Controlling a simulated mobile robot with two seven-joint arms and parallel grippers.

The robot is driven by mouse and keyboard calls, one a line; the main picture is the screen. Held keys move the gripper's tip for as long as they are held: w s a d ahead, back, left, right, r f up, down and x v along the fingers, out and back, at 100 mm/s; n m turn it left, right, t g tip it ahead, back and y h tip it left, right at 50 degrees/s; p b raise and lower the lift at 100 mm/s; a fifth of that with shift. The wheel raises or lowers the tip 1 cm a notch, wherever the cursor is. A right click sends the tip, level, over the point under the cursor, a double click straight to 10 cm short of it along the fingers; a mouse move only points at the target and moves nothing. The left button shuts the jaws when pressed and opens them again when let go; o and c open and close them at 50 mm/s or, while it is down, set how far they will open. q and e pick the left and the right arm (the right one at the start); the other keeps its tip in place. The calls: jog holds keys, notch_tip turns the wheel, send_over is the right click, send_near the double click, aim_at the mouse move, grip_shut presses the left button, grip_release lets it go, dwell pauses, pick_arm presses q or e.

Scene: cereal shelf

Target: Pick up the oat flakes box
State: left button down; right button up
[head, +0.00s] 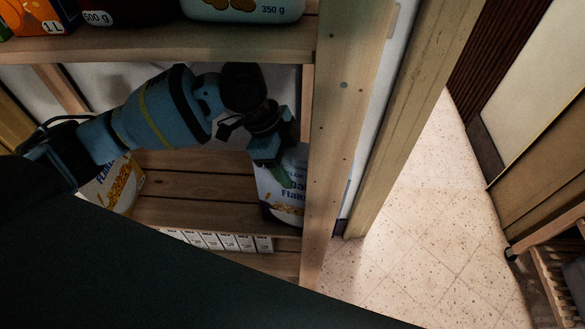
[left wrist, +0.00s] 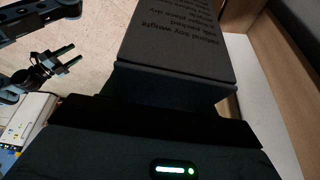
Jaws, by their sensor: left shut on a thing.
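The oat flakes box (head: 284,204) is a white and blue box with "Flakes" lettering, on the lower shelf near the right upright in the head view. My left gripper (head: 280,168) reaches down from above and is shut on its upper part, hiding some of the front. In the left wrist view, the box (left wrist: 180,48) shows as a dark, shaded side with printed text, held at the gripper. I cannot tell whether the box's base touches the shelf. My right gripper (left wrist: 69,54) shows at upper left in the left wrist view, empty, with its two fingers apart.
Another flakes box (head: 122,190) stands left on the same shelf, partly hidden by my arm. The upper shelf board (head: 170,44) and the wooden upright (head: 342,110) are close to my arm. Open floor (head: 430,240) lies to the right.

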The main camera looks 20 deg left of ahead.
aim_at(289, 152)
pick_arm(q)
jog(key=shift+r, duration=1.75)
jog(key=shift+a+f, duration=0.15)
jog(key=shift+a, duration=0.55)
jog(key=s+a+b, duration=0.1)
jog(key=a+b, duration=0.1)
jog(key=a, duration=1.4)
jog(key=shift+a, duration=0.3)
jog(key=shift+s, duration=0.2)
